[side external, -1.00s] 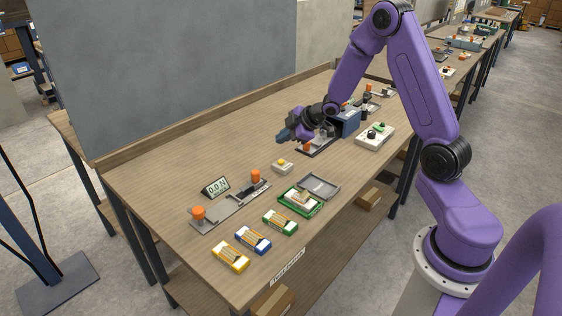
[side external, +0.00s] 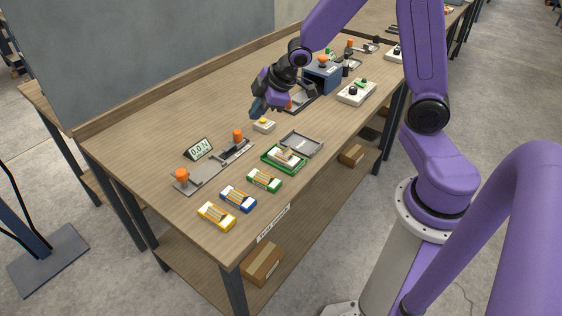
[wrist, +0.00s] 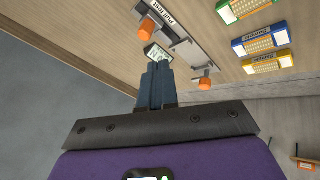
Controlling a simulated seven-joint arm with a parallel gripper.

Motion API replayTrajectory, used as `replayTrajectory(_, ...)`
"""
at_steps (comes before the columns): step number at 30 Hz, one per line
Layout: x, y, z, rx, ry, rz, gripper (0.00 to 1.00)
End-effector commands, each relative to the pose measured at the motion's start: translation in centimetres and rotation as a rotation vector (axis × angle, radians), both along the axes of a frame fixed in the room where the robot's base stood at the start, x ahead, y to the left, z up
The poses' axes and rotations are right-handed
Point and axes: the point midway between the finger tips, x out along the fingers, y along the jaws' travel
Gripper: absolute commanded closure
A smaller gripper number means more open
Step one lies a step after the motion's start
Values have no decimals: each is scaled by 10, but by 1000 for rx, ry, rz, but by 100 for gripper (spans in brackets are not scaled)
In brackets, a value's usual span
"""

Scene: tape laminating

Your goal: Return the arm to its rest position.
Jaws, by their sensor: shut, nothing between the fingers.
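My gripper (side external: 257,107) is in the air above the wooden table (side external: 160,120), in the side external view near the small box with a yellow button (side external: 264,125). In the wrist view its two dark fingers (wrist: 156,85) are together with nothing between them. Beyond the fingertips the wrist view shows a grey pull-test fixture (wrist: 182,40) with two orange knobs and a small display. The same fixture (side external: 212,168) lies at the table's left part in the side external view.
Yellow (side external: 216,215), blue (side external: 238,198) and green (side external: 264,180) trays lie near the front edge. A green tray with a part in it (side external: 283,158) and a grey tray (side external: 301,143) are behind them. A blue machine (side external: 322,76) and a white control box (side external: 356,93) stand farther right.

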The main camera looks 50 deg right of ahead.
Motion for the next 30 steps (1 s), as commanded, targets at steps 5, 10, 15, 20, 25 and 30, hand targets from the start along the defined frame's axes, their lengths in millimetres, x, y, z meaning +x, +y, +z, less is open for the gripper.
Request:
replayTrajectory(5, -69, 43, 19, -8, 118, 19, 100)
replayTrajectory(10, -145, 65, 32, -30, 249, 43, 100)
replayTrajectory(15, -220, 67, 41, -69, 384, 76, 100)
replayTrajectory(20, -269, 58, 47, -112, 477, 106, 100)
replayTrajectory(25, -291, 52, 50, -137, 520, 120, 100)
replayTrajectory(30, -292, 51, 50, -141, 525, 119, 100)
